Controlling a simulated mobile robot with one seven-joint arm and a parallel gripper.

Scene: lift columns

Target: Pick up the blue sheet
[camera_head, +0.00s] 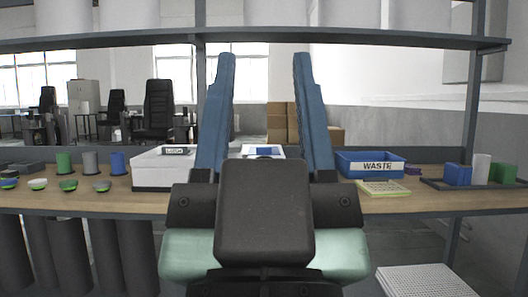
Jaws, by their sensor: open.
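A small blue patch (264,151), which may be the blue sheet, shows between my fingers on a white flat thing at the middle of the workbench. Its lower part is hidden behind the dark body of my gripper, so its full shape cannot be told. My gripper (262,58) is open and empty. Its two blue fingers stand far apart, one on each side of the patch in the picture. I see no contact between them and it.
A white box (163,172) stands left of my gripper on the workbench (120,198). A blue bin marked WASTE (350,167) and a yellowish pad (384,188) are to the right. Several cylinders and bowls are at left, blocks on a dark tray (488,187) at right. A shelf (330,37) crosses above.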

